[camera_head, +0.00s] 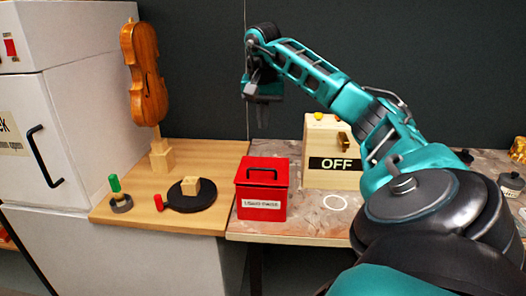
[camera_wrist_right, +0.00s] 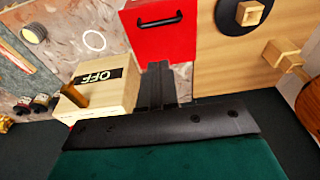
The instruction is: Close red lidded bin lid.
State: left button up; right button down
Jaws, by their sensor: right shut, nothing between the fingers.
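The red lidded bin (camera_head: 262,205) stands on the bench, with a white label on its front. Its red lid (camera_head: 246,179) lies flat over the top and looks closed, with a black handle on it. In the right wrist view the lid (camera_wrist_right: 177,42) and its handle show at the top, beyond the fingers. My right gripper (camera_head: 262,118) is above and behind the bin in the head view, pointing down, apart from it. Its fingers (camera_wrist_right: 158,80) are together and empty. My left gripper is not in view.
A pale box marked OFF (camera_head: 328,178) stands right of the bin. Left of it are a black disc (camera_head: 205,199) with a wooden block, a green-handled tool (camera_head: 115,184) and a violin (camera_head: 146,75) on a wooden stand. A white cabinet (camera_head: 75,110) is at far left.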

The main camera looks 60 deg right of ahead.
jog(key=x, duration=0.3)
jog(key=b+x, duration=0.1)
jog(key=x, duration=0.3)
jog(key=b+x, duration=0.1)
jog(key=x, duration=0.2)
jog(key=shift+s+a+f, duration=0.25)
jog(key=shift+a, duration=0.1)
jog(key=shift+a+f+b, duration=0.2)
jog(key=shift+f+b, duration=0.2)
jog(key=shift+f, duration=0.35)
jog(key=shift+a, duration=0.1)
jog(key=shift+s+f, duration=0.1)
jog(key=shift+f, duration=0.05)
